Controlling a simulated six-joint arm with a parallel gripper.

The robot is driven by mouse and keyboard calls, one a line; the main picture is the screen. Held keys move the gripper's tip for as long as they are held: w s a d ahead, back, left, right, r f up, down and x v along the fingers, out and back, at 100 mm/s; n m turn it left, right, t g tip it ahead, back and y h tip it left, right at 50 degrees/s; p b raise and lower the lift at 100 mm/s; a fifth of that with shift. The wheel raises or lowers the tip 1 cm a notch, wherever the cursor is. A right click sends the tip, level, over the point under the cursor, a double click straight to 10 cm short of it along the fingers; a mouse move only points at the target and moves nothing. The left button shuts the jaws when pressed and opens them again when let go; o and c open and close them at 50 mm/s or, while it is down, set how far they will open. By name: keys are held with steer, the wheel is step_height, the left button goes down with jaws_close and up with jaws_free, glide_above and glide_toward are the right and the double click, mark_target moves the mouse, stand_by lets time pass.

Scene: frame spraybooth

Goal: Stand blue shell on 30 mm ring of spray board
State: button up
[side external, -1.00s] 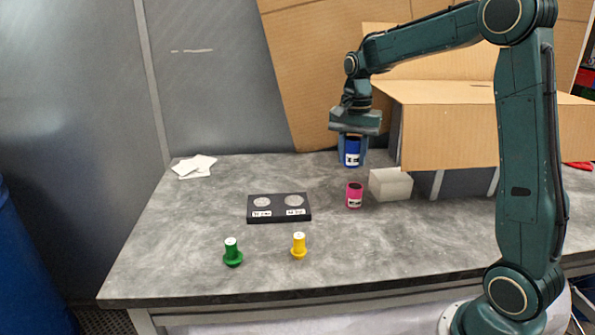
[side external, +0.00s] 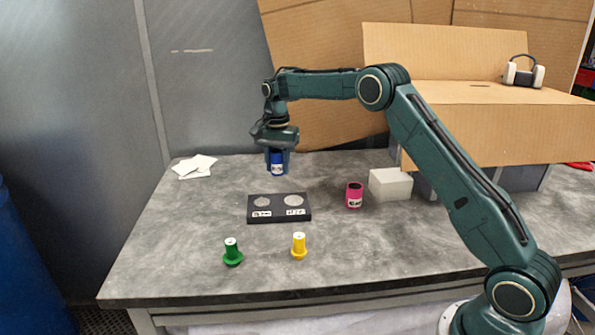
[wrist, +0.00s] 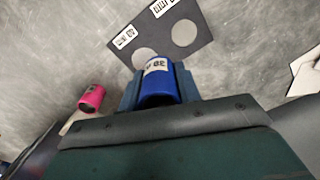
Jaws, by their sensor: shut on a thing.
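The blue shell (side external: 277,158) is a short cylinder with a white label. My gripper (side external: 277,165) is shut on it and holds it upright behind the spray board, seemingly above the table. In the wrist view the shell (wrist: 160,86) sits between the two blue fingers of my gripper (wrist: 160,83). The spray board (side external: 279,215) is a dark slab with two pale round spots side by side, a left spot (side external: 262,202) and a right spot (side external: 294,200), each with a white label in front. The labels are too small to read surely. Both spots are bare.
A pink cylinder (side external: 354,196) stands right of the board, beside a white block (side external: 390,184). A green peg (side external: 232,252) and a yellow peg (side external: 299,246) stand in front. White sheets (side external: 195,167) lie at back left. A cardboard box (side external: 480,125) fills the back right.

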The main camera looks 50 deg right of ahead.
glide_above(262, 202)
step_height(262, 202, down, 4)
steer(key=shift+w+r, duration=0.1)
steer(key=shift+r, duration=0.05)
steer(key=shift+f, duration=0.2)
steer(key=shift+f, duration=1.8)
steer(key=shift+f, duration=0.9)
stand_by(1.0)
steer(key=o, duration=1.1)
